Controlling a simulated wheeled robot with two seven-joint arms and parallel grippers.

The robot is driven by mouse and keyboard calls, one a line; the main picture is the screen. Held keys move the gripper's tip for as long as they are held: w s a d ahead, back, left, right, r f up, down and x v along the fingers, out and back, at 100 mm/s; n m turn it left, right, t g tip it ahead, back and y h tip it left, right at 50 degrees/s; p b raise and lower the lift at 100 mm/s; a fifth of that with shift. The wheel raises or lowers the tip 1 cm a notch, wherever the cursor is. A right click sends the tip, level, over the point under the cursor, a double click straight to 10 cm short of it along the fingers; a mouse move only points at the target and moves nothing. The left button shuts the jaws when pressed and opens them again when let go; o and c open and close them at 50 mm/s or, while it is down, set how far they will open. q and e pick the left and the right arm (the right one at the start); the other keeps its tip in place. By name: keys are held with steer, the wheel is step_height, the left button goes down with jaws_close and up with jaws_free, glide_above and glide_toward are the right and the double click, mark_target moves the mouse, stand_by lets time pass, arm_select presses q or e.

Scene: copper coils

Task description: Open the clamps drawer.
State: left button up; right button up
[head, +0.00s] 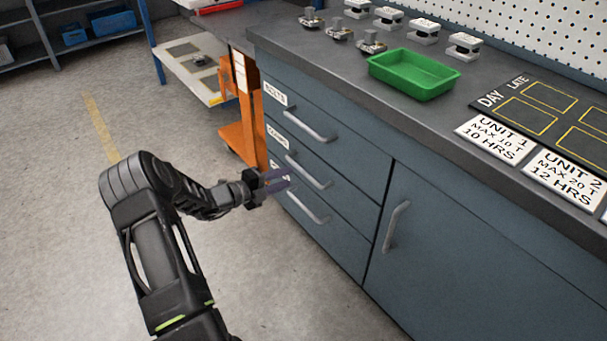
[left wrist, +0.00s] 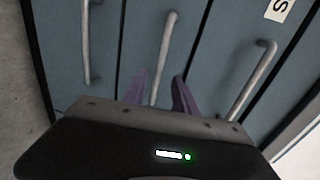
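The clamps drawer (head: 345,200) looks to be the middle of three blue-grey drawers; its label (head: 278,137) is small and hard to read. It is shut flush. Its bar handle (head: 312,175) also shows in the left wrist view (left wrist: 168,45). I cannot tell whether the fingertips reach around the bar. My right gripper is in neither view.
The top drawer's handle (head: 300,124) and the bottom drawer's handle (head: 307,206) are close by. A cupboard door (head: 450,250) with a handle stands to the right. A green tray (head: 412,75) and several metal parts sit on the worktop. An orange stand (head: 242,140) is beyond the cabinet.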

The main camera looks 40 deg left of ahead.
mark_target(304, 171)
arm_select(q)
steer(key=b+x, duration=0.2)
steer(key=x, duration=0.5)
steer(key=shift+w+d+f, duration=0.15)
steer(key=shift+w, duration=0.2)
steer(key=shift+c, duration=0.5)
jaws_close()
stand_by(0.6)
